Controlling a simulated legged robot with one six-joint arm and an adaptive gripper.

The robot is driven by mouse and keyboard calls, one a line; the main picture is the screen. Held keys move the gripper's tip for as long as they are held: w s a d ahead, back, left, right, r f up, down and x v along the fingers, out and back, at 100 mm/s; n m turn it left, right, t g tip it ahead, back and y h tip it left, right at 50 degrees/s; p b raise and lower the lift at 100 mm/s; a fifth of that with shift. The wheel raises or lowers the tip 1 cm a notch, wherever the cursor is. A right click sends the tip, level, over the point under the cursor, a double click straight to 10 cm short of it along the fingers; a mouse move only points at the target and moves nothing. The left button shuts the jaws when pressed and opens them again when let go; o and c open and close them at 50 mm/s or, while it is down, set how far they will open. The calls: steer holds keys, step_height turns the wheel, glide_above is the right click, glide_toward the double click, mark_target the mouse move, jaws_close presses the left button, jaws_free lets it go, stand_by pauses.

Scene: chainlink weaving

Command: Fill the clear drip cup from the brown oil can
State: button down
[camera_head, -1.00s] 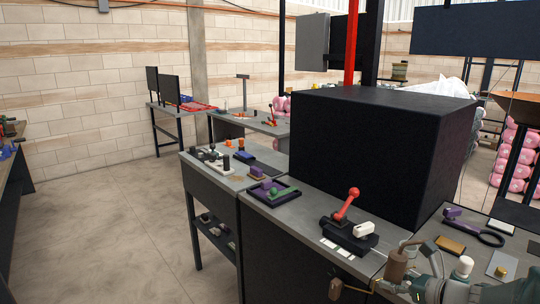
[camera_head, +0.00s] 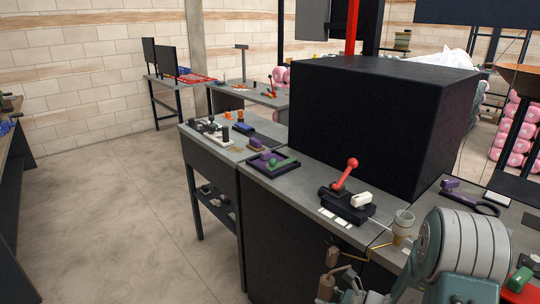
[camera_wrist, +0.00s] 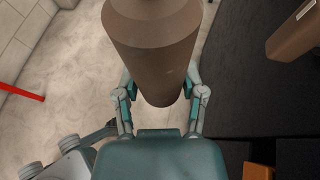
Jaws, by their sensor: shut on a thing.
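The brown oil can (camera_wrist: 152,45) is held between the two teal fingers of my gripper (camera_wrist: 158,88) in the wrist view. In the head view the can (camera_head: 326,288) shows at the bottom edge, off the bench front, with my gripper (camera_head: 342,291) beside it. Whether the can is tilted is hard to tell. A pale, see-through cup (camera_head: 403,222), apparently the drip cup, stands at the bench's right front edge. It is up and right of the can, and the two are apart. The cup's contents cannot be made out.
A small brown fitting (camera_head: 332,257) on a copper-coloured rod sticks out from the bench front near the can. A red-knobbed lever unit (camera_head: 347,205) stands on the grey bench (camera_head: 285,203), before a large black box (camera_head: 380,120). Open floor (camera_head: 110,210) lies left.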

steer(key=c, duration=0.9)
jaws_free()
jaws_close()
steer(key=shift+r, duration=0.1)
